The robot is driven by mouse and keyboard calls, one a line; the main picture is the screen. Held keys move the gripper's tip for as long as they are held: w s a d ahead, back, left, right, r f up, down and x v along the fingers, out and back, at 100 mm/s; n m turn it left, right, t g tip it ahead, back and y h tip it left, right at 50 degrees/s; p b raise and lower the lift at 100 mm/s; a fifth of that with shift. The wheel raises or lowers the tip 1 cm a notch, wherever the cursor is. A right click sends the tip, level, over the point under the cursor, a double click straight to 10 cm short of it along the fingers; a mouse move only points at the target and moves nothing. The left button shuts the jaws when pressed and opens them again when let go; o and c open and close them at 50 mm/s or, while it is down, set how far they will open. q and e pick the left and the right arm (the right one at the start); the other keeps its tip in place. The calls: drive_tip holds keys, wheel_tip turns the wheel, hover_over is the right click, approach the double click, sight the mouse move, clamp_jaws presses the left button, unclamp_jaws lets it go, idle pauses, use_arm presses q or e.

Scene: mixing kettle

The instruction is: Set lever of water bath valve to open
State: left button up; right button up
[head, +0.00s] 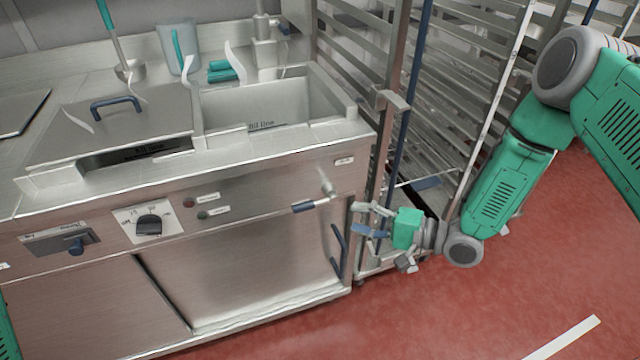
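The valve lever with a blue grip (304,206) sticks out from the right part of the steel front panel, below a short metal spout or stem (327,184). The blue grip points left and lies roughly level. My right gripper (374,234) is to the right of the lever and a little lower, beside the cabinet's right corner. Its fingers are spread and nothing shows between them. A clear gap separates it from the lever. Only a sliver of my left arm shows at the lower left edge; its gripper is out of view.
The open basin (262,108) is above. A tall metal rack (440,80) stands close behind my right gripper. The red floor (440,315) is clear.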

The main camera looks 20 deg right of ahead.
sight(306, 210)
drive_tip(key=x, duration=0.2)
drive_tip(key=b+x, duration=0.1)
drive_tip(key=x, duration=0.1)
drive_tip(key=b+x, duration=0.1)
drive_tip(key=x, duration=0.2)
drive_tip(key=shift+s+a, duration=0.25)
drive_tip(key=shift+s, duration=0.05)
drive_tip(key=b+x, duration=0.2)
drive_tip(key=x, duration=0.3)
drive_tip(key=shift+w+f+b, duration=0.1)
drive_tip(key=shift+w+b, duration=0.2)
drive_tip(key=shift+b, duration=0.1)
drive_tip(key=shift+w+a, duration=0.15)
drive_tip(key=shift+a, duration=0.45)
drive_tip(key=shift+r, duration=0.25)
drive_tip(key=shift+d, duration=0.15)
drive_tip(key=shift+c, duration=1.2)
drive_tip(key=shift+f, duration=0.1)
clamp_jaws()
